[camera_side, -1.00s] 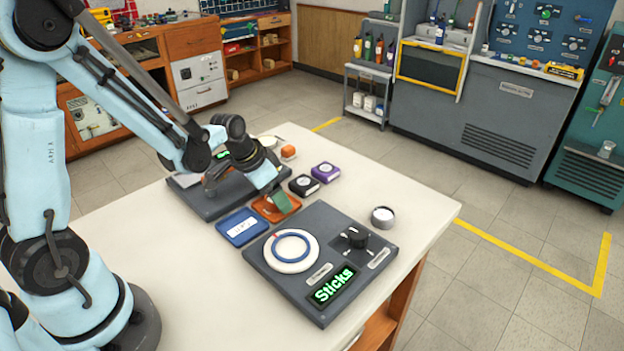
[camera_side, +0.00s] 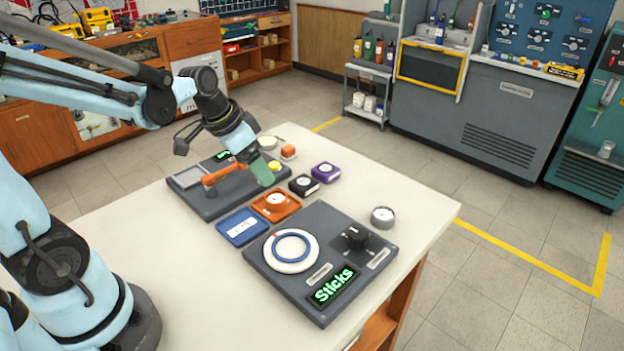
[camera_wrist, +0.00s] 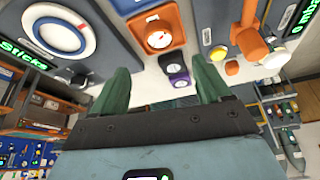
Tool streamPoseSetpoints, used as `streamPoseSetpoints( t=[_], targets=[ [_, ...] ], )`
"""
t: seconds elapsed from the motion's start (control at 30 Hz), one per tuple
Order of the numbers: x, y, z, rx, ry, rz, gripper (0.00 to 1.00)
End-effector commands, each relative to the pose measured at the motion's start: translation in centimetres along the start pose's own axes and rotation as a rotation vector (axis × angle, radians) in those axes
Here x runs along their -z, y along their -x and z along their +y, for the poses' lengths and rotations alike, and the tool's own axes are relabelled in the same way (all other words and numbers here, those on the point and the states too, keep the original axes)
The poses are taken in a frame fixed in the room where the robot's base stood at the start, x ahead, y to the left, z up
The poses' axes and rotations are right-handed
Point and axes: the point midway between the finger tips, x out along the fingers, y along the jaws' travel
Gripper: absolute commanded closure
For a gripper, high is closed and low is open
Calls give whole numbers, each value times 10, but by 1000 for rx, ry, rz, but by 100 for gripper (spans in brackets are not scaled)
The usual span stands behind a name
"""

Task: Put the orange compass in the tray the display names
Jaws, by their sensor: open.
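The orange compass (camera_side: 276,200), a small square case with a round white dial, sits inside the orange tray (camera_side: 292,210) at the middle of the bench. It also shows in the wrist view (camera_wrist: 158,38), at the top. My gripper (camera_side: 263,172) is raised above the bench, behind and apart from the compass. Its green fingers (camera_wrist: 163,80) are spread with nothing between them in the wrist view. The display (camera_side: 332,286) on the near grey panel reads "Sticks" in green. A blue tray (camera_side: 242,238) with a white label lies left of the orange tray; the label is too small to read.
A black compass (camera_side: 304,185) and a purple one (camera_side: 326,172) stand right of the orange tray. The far grey panel (camera_side: 207,207) carries an orange lever (camera_side: 222,173). A ring dial (camera_side: 291,251) and a black knob (camera_side: 356,236) stand on the near panel. The bench's front left is clear.

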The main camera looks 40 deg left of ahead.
Motion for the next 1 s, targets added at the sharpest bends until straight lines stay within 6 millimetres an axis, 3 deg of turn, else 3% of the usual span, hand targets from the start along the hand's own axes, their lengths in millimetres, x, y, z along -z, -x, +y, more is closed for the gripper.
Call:
streamPoseSetpoints(
  t=[0.37, 0.8, 1.0],
  targets=[
    [-1, 27, 2, 3, 2, 3, 23],
    [-26, 49, 62, 90, 133, 171, 23],
    [-32, 51, 72, 95, 168, 223, 23]
  ],
)
